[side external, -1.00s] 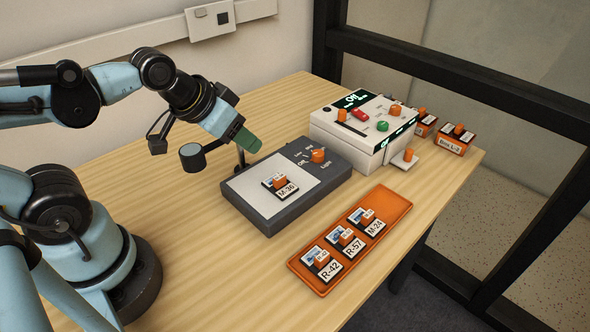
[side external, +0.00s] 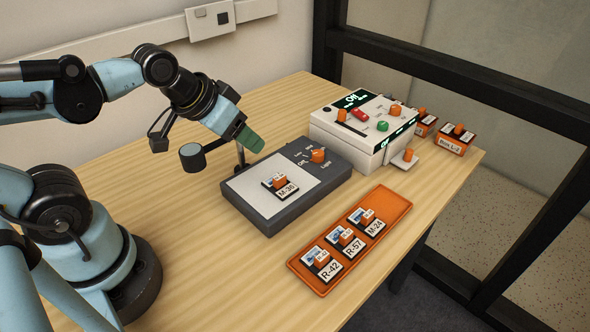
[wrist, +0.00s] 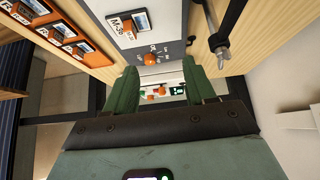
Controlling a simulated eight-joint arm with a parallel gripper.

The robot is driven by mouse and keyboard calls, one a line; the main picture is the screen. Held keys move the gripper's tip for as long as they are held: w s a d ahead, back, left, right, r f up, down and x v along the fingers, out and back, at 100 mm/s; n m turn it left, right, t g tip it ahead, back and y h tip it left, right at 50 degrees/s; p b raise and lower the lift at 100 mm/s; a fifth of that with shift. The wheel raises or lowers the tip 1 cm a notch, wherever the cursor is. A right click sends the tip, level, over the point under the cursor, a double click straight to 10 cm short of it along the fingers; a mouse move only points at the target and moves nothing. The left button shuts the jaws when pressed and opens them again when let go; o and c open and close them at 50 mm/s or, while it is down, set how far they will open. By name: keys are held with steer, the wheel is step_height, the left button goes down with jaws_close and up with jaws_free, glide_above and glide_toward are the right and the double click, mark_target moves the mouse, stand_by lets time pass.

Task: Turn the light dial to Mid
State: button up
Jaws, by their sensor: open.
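The light dial (side external: 318,156) is an orange knob on the dark end of a grey light box (side external: 268,217), with small labels around it that are too small to read surely. In the wrist view the dial (wrist: 150,59) shows beyond my fingers, on the grey panel. My gripper (side external: 250,140) is green-fingered, above the table at the left of the light box, apart from the dial. In the wrist view my gripper (wrist: 163,90) has its two fingers apart with nothing between them.
An orange tray (side external: 299,265) holds boxes R-42, R-57 and M-24 in front of the light box. A white device (side external: 345,140) with a lit display stands behind, and orange boxes (side external: 454,141) sit at the far right.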

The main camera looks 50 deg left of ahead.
steer(key=w+d+r+n+g, duration=0.25)
steer(key=w+r+n, duration=0.2)
steer(key=w, duration=0.35)
steer(key=n+g, duration=0.4)
steer(key=g, duration=0.1)
glide_above(318, 152)
step_height(318, 152, down, 3)
steer(key=shift+t, duration=0.25)
step_height(318, 152, down, 11)
steer(key=shift+f, duration=0.1)
jaws_close()
